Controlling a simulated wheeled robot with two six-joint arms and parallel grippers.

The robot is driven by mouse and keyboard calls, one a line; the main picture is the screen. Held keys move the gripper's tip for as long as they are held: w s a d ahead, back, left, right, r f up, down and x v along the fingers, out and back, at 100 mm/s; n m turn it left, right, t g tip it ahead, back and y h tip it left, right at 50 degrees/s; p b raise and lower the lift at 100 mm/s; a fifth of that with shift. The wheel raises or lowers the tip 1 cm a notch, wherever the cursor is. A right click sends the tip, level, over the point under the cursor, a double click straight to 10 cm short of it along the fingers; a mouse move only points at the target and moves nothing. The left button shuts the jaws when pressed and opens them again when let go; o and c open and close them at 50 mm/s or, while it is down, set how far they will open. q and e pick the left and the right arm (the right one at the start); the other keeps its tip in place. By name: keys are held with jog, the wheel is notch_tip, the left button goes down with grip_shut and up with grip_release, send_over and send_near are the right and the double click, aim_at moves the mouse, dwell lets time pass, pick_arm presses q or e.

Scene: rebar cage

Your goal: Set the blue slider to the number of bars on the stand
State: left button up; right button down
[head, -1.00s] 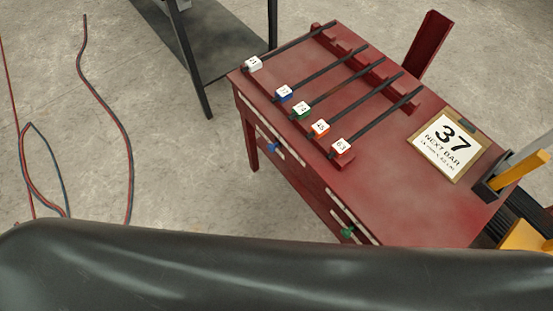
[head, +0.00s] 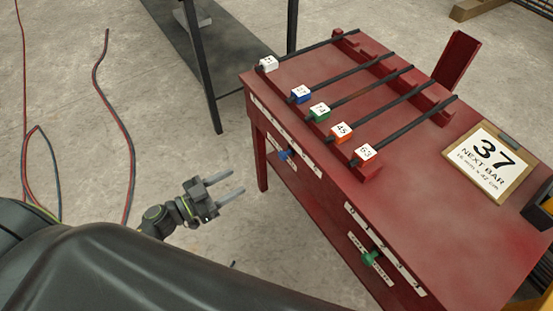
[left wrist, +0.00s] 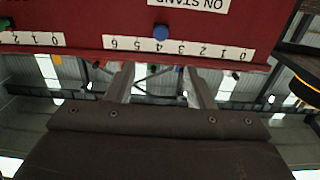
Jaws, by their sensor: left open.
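The blue slider (head: 285,154) sits on a scale strip on the front of the red table (head: 440,240). In the left wrist view the picture is inverted, and the blue slider (left wrist: 160,32) stands about at the 4 of a scale running 0 to 6. On the table top, a red stand (head: 345,152) holds several dark bars (head: 346,74) with numbered, coloured end tags. My left gripper (head: 241,183) is open and empty, in front of the table and lower than the slider in the picture, apart from it. My right gripper is not visible.
A green slider (head: 370,257) sits on another scale on the table front, to the right. A dark-legged table (head: 205,50) stands behind left. Cables (head: 115,110) lie on the floor.

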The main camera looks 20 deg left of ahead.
aim_at(280, 157)
pick_arm(q)
jog(key=x, duration=1.4)
jog(key=shift+w+d, duration=0.1)
grip_shut()
